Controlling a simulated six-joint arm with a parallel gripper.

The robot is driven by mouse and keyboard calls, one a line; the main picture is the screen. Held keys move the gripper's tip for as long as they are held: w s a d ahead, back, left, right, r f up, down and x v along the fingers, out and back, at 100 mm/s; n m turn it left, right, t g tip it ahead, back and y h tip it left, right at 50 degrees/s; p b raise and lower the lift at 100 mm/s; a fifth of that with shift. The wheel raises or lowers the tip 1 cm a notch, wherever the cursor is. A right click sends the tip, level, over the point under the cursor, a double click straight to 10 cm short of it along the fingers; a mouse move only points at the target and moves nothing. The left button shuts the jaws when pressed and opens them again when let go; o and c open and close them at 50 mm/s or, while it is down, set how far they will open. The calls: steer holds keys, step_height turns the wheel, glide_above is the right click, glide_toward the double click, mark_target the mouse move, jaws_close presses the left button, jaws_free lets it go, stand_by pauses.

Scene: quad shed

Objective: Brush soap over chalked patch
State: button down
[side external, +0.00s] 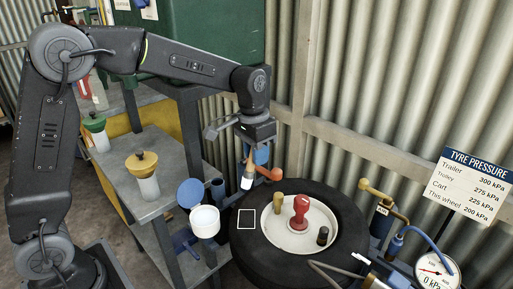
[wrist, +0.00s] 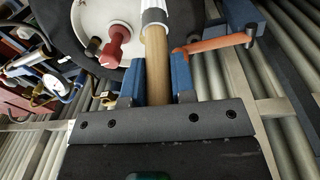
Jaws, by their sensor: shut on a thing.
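My gripper (side external: 254,153) is shut on the wooden handle of a brush (side external: 247,181), which hangs head down above the tyre's far left edge. In the wrist view the brush handle (wrist: 156,65) runs between the blue fingers of my gripper (wrist: 160,80), with a white and grey head beyond. The chalked patch (side external: 246,219) is a white square outline on the black tyre (side external: 343,205). The brush head is above and apart from it in the side view. A white pot (side external: 205,222) stands left of the patch, its blue lid (side external: 190,193) tilted open. Its contents look white.
The wheel hub (side external: 283,237) carries a red knobbed piece (side external: 300,212), a tan peg and a dark peg. An orange-ended lever (side external: 269,174) is close behind the brush. A brass valve (side external: 384,200), gauge (side external: 436,272) and pressure sign (side external: 468,188) stand right. A shelf with bottles is left.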

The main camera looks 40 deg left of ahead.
steer(key=shift+r, duration=0.4)
steer(key=shift+f, duration=3.45)
steer(key=shift+s+d+f, duration=0.25)
steer(key=shift+f, duration=0.35)
steer(key=shift+s+d, duration=2.15)
steer(key=shift+w+a, duration=2.5)
steer(key=shift+s+r, duration=0.1)
steer(key=shift+r, duration=3.9)
